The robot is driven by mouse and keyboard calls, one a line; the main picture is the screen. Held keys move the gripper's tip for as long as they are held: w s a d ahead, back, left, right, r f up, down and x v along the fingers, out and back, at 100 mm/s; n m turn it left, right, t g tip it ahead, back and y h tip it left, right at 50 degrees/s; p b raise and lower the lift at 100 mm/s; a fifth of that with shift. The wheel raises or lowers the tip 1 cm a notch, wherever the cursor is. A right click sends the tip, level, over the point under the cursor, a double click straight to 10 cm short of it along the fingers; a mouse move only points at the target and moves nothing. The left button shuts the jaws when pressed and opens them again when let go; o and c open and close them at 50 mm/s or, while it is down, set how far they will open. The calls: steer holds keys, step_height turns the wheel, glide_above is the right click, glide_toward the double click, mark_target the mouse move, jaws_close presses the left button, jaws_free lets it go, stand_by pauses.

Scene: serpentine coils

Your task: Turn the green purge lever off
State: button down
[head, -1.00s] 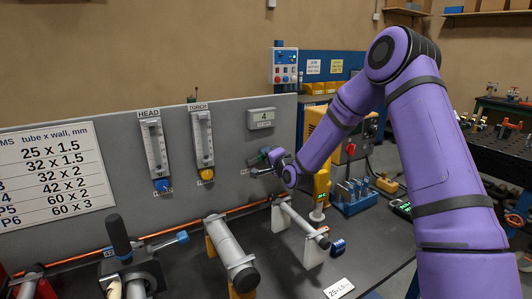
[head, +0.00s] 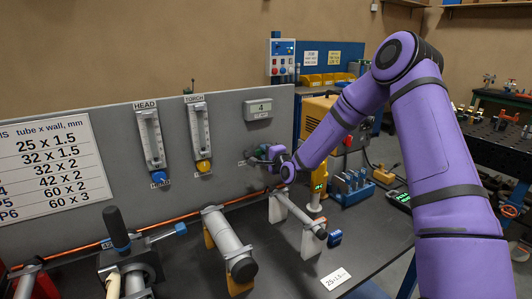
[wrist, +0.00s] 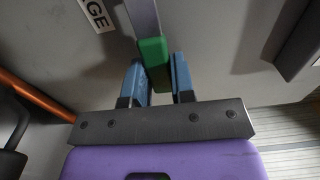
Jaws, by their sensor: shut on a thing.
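The green lever grip (wrist: 153,62) sits at the end of a flat grey metal arm (wrist: 143,18) against the grey panel, in the wrist view. My gripper (wrist: 158,82) has its two blue fingers on either side of the green grip and is shut on it. A white label (wrist: 97,14) ending in "GE" is beside the lever. In the head view my gripper (head: 268,156) is at the panel, below the grey box marked 4. It hides most of the lever there.
Two flow gauges marked HEAD (head: 151,140) and TORCH (head: 199,130) are on the panel left of my gripper. Tube stands (head: 297,212) stand on the dark bench below. A yellow post (head: 318,188) with a display is close on the right.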

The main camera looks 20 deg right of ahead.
steer(key=c, duration=1)
jaws_free()
steer(key=shift+o, duration=0.2)
steer(key=s+d, duration=0.2)
steer(key=s, duration=0.8)
steer(key=shift+s, duration=0.35)
